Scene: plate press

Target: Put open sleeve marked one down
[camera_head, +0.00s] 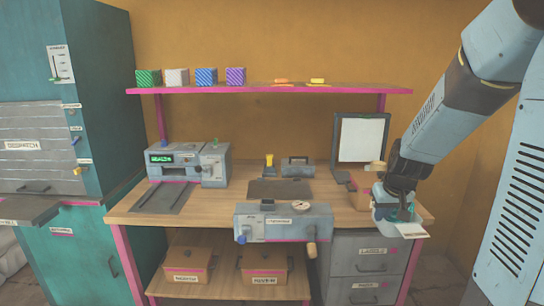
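My gripper (400,214) is low over the right end of the wooden workbench (335,212), pointing down. A thin, pale flat piece, which looks like the open sleeve (412,231), is at its fingertips and juts out past the bench's front right edge. The fingers look shut on it, though they are small and partly hidden. No mark can be read on the sleeve. A small brown box (362,184) stands just left of my gripper, partly hidden by it.
A grey press-like machine (285,222) sits at the bench's front middle, and a machine with a green display (187,163) at the left. A framed white board (361,141) stands behind. A pink-edged shelf (270,90) holds patterned boxes. Bare wood lies around the front machine.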

